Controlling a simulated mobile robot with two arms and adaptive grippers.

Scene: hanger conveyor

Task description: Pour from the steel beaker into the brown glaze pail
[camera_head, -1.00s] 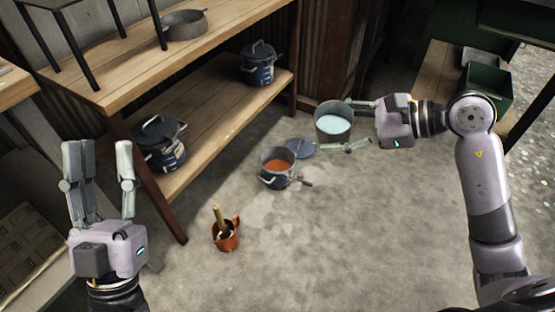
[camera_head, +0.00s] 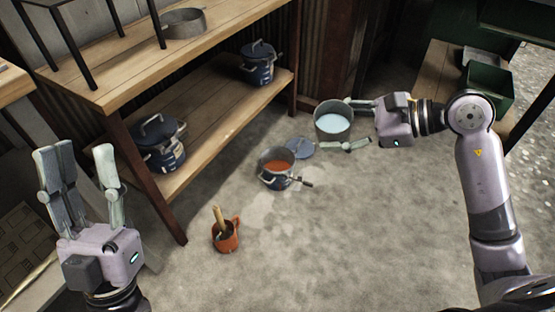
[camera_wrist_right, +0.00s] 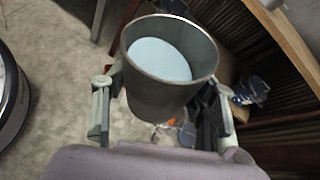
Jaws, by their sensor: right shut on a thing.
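The steel beaker (camera_head: 332,130), a grey metal vessel with pale blue liquid inside, is held upright in my right gripper (camera_head: 356,124). In the right wrist view the beaker (camera_wrist_right: 165,95) sits between both fingers. The brown glaze pail (camera_head: 266,177), dark blue outside with orange-brown contents, stands open on the floor to the lower left of the beaker in the head view. The beaker is not tilted over it. My left gripper (camera_head: 78,178) is open and empty at the far left, away from both.
A blue lid (camera_head: 300,148) lies beside the pail. An orange-brown pot (camera_head: 227,240) with a wooden handle stands on the floor nearer me. Lidded blue pails (camera_head: 160,146) stand on the lower shelf (camera_head: 217,110). A green bin (camera_head: 488,90) is at right. Open floor lies in the middle.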

